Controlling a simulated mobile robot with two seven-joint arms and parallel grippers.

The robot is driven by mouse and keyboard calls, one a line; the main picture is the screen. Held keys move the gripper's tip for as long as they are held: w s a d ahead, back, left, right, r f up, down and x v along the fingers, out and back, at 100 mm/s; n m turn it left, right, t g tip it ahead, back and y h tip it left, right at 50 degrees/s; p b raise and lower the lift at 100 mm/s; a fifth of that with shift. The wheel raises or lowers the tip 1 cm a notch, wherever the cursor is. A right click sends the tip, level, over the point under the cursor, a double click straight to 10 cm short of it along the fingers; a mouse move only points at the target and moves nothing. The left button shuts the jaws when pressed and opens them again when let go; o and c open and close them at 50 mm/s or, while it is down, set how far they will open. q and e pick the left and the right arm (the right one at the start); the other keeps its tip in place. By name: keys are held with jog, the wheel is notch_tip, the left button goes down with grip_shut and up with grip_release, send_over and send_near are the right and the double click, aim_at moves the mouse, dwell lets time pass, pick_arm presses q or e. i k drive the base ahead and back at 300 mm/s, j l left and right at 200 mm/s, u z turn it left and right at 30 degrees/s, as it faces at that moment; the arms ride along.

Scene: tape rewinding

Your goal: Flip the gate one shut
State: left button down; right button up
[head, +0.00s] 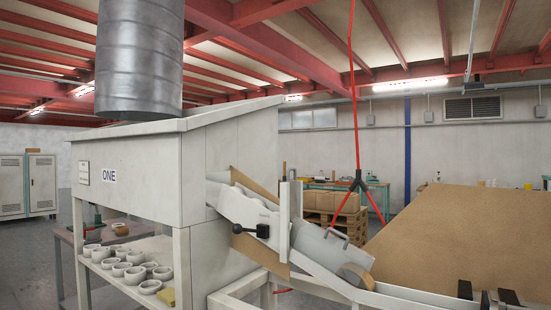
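A pale grey machine body (130,180) carries a label "ONE" (109,175) and stands at the left and centre in the head view. A sloping chute (325,278) leaves its right side and runs down to the right. At the chute's upper end is a light upright post (284,222) and a black-knobbed lever (262,231). A grey plate with a bar handle (336,237) lies along the chute lower down. I cannot tell which of these parts is the gate or whether it is open. Neither of my grippers shows.
A brown roll (356,275) sits on the lower chute. A shelf with several pale rings (128,272) is under the machine. A large brown board (460,235) fills the right. A red cable (354,100) hangs from above. Grey cabinets (28,187) stand far left.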

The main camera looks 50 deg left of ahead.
aim_at(294, 184)
jog(key=k+j, duration=0.15)
jog(key=j, duration=0.25)
jog(key=k+j, duration=0.1)
jog(key=j, duration=0.25)
jog(key=k+j, duration=0.15)
jog(key=j, duration=0.25)
jog(key=k+j, duration=0.1)
jog(key=j, duration=0.25)
jog(key=k+j, duration=0.15)
jog(key=j, duration=0.25)
